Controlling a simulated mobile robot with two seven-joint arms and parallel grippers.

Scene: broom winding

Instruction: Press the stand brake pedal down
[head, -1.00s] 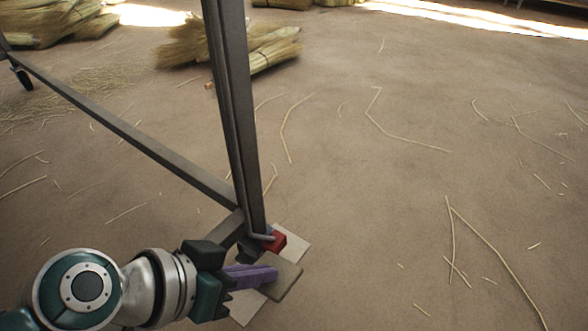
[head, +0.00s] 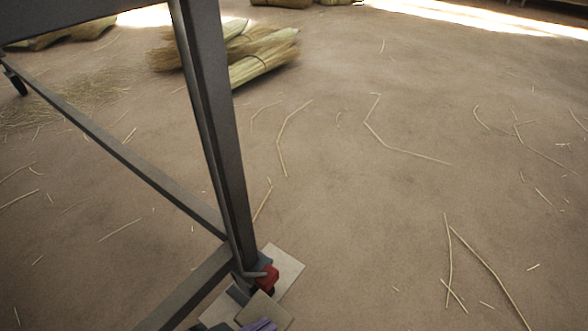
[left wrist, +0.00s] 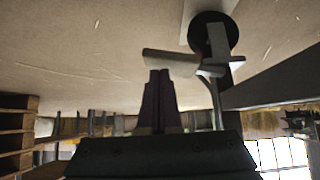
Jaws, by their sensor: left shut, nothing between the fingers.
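The stand's dark metal leg (head: 218,140) comes down to a foot with a red block (head: 268,277) and a thin grey rod beside it. A flat grey-tan pedal plate (head: 268,308) sticks out low in front of the foot. The pedal also shows in the left wrist view (left wrist: 168,57), beyond the fingertips, near the dark caster wheel (left wrist: 230,36). My left gripper's purple fingers (head: 260,325) are shut and empty at the pedal, at the bottom edge of the head view. They also show in the left wrist view (left wrist: 159,76). I cannot tell whether they touch the pedal. My right gripper is not in view.
A pale plate (head: 288,262) lies on the floor under the foot. Stand bars (head: 125,155) run to the left, with another caster (head: 17,84) far left. Broom bundles (head: 262,60) lie at the back. The floor on the right is open, with loose straws.

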